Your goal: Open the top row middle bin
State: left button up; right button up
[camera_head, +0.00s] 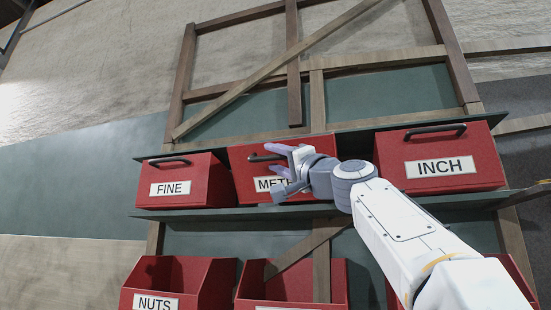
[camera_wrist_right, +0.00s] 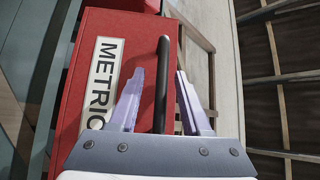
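The top row middle bin (camera_head: 243,182) is red, with a label partly hidden by my gripper in the head view. In the wrist view the label reads METRIC on the bin's red front (camera_wrist_right: 108,28). Its black bar handle (camera_head: 258,158) is near the front's upper edge. My right gripper (camera_head: 274,160) is at this handle, with its pale purple fingers apart. In the right wrist view the handle (camera_wrist_right: 162,75) lies between the two fingers (camera_wrist_right: 159,76), with gaps visible on both sides. The bin sits on its shelf, level with its neighbours. My left gripper is not in view.
A red FINE bin (camera_head: 206,180) stands to the left and a red INCH bin (camera_head: 480,165) to the right on the same shelf (camera_head: 300,211). Open-topped red bins, one labelled NUTS (camera_head: 205,295), stand below. Timber framing (camera_head: 292,60) rises behind.

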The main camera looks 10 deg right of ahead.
jog(key=shift+s, duration=0.1)
jog(key=b+v, duration=0.7)
jog(key=v, duration=0.3)
jog(key=shift+f, duration=0.1)
dwell(0.4)
